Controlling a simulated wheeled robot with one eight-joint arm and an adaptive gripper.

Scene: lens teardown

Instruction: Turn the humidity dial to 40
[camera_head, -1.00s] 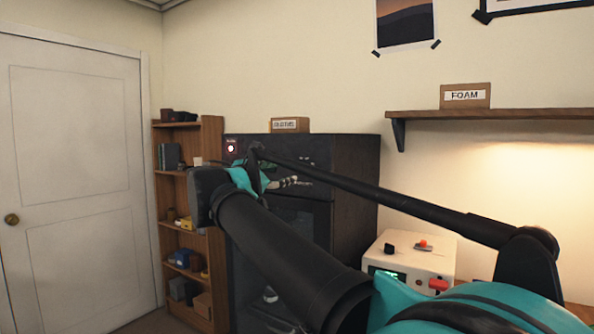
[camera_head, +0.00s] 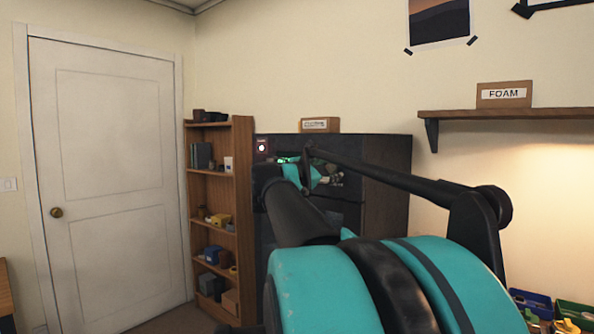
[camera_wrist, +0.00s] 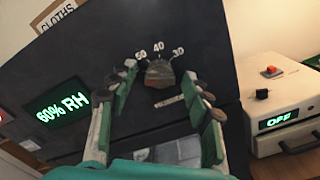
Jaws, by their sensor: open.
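The humidity dial (camera_wrist: 160,74) is a dark knob on the front of a dark cabinet, with 50, 40 and 30 printed above it. Which mark it points to is too small to tell. A green display (camera_wrist: 62,107) left of it reads 60% RH. My gripper (camera_wrist: 160,82) is open, with one finger to the left of the dial and one to the right. I cannot tell whether either finger touches it. In the head view the dark cabinet (camera_head: 385,180) stands against the wall, and my arm hides the dial.
A white box (camera_wrist: 285,95) with a green OFF display, a black knob and a red switch stands right of the cabinet. A CLOTHS box (camera_wrist: 55,14) sits on top. A wooden shelf unit (camera_head: 243,190) stands left of the cabinet, beside a white door (camera_head: 110,180).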

